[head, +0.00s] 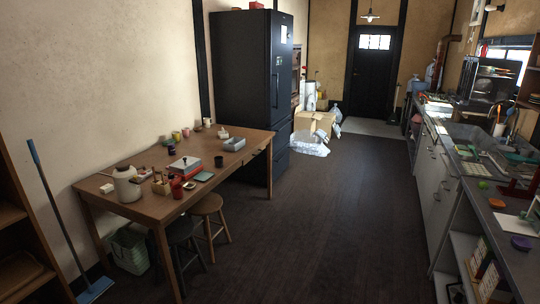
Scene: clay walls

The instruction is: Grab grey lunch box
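A small grey box (235,144), which looks like the grey lunch box, sits at the far right part of the wooden table (228,170). Its top shows a lighter inside or lid; I cannot tell which. A small pale item (223,134) stands just behind it. The box is upright and nothing holds it. Neither of my grippers shows in the head view.
The table also bears a white jar (126,184), a red and white box (184,166) and several cups. Two stools (208,207) stand at its front. A dark fridge (252,90) is behind. A counter (510,240) runs along the right. The middle floor is clear.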

